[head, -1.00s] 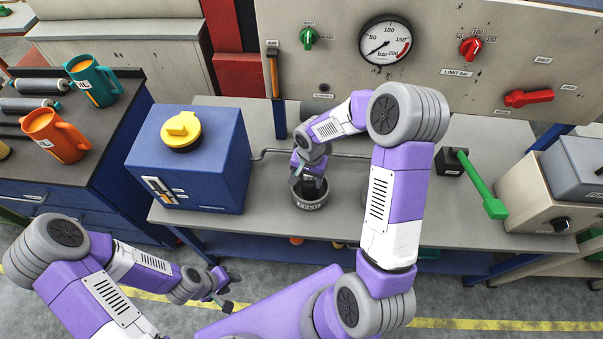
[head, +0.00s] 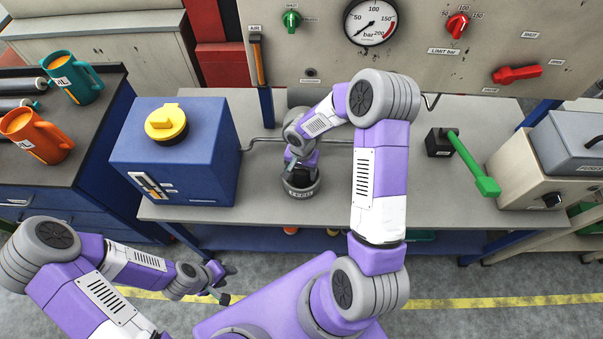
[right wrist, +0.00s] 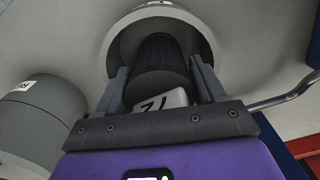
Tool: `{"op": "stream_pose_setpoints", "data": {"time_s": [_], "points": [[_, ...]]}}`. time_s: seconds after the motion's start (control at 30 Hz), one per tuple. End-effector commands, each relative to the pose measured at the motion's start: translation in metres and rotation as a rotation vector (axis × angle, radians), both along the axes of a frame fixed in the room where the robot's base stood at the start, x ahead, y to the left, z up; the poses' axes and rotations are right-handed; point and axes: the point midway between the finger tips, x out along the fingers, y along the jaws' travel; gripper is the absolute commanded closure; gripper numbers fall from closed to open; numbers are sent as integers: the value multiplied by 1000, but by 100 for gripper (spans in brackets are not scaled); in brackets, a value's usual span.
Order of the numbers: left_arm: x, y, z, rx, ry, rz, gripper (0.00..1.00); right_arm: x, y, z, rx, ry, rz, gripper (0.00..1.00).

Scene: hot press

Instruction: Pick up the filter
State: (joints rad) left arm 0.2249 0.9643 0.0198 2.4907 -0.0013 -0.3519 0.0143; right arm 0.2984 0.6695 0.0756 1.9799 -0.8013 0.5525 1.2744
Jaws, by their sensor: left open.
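A dark ribbed cylinder (right wrist: 160,62), which looks like the filter, stands in a round grey cup (right wrist: 205,35) in the right wrist view. A pale label with dark marks (right wrist: 163,102) shows at its near end. The cup (head: 301,192) stands on the bench in the head view. My right gripper (right wrist: 162,80) has one finger on each side of the cylinder; whether they press on it I cannot tell. In the head view my right gripper (head: 296,163) points down into the cup and hides most of its inside. My left gripper (head: 222,284) is open and empty, low in front of the bench.
A blue box with a yellow cap (head: 166,123) stands left of the cup. A green-handled lever (head: 470,160) is at the right. A grey labelled cylinder (right wrist: 42,115) is close beside the cup. A gauge panel (head: 430,55) rises behind the bench.

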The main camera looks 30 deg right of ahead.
Motion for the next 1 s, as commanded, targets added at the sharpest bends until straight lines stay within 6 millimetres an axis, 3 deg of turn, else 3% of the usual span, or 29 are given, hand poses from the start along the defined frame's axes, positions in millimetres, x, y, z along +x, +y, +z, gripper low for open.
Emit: {"op": "stream_pose_setpoints", "data": {"time_s": [0.03,0.27,0.57,1.0], "points": [[0,0,0,0,0,0,57,0,0,0,0,0,0,38],[0,0,0,0,0,0,57,0,0,0,0,0,0,72],[0,0,2,0,0,0,57,1,0,7,-1,-2,0,72],[0,0,18,0,0,0,57,1,0,88,0,-4,0,72]]}}
